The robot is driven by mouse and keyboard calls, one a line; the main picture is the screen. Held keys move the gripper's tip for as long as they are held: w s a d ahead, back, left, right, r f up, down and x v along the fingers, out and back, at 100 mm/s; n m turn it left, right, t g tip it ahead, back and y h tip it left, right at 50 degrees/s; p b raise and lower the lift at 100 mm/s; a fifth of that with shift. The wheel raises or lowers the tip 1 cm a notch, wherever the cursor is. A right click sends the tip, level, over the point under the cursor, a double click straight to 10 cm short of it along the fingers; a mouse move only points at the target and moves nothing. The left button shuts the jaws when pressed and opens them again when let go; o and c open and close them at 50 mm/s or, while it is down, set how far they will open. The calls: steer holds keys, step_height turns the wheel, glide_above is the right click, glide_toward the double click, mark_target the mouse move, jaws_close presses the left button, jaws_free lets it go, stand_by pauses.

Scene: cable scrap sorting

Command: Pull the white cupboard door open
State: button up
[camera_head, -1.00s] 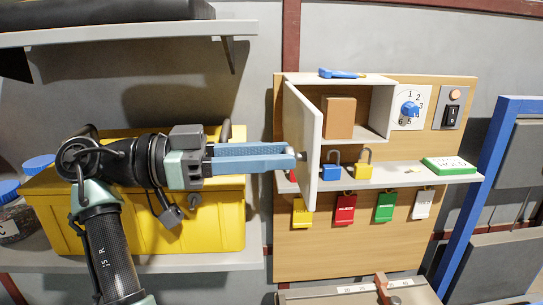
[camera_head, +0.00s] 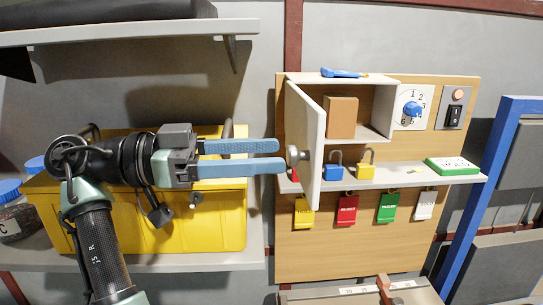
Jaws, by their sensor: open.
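The white cupboard door (camera_head: 306,140) stands swung out from the white cupboard (camera_head: 384,100), whose inside shows. A round grey knob (camera_head: 293,155) sits on the door's left-facing side. A brown box (camera_head: 342,117) stands inside the cupboard. My gripper (camera_head: 282,156) comes from the left, its two blue fingers spread apart and pointing right at the knob. The fingertips are just left of the knob, with nothing held between them. Whether a tip touches the knob I cannot tell.
A yellow toolbox (camera_head: 225,215) stands on a shelf behind my arm. Blue (camera_head: 333,172) and yellow (camera_head: 365,172) padlocks and a green block (camera_head: 452,166) are on the ledge below the cupboard. Coloured tags hang beneath. A blue post (camera_head: 487,190) rises at right.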

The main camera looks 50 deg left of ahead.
steer(key=b+v, duration=0.2)
steer(key=v, duration=0.9)
steer(key=shift+s+a, duration=0.1)
steer(key=shift+s, duration=0.05)
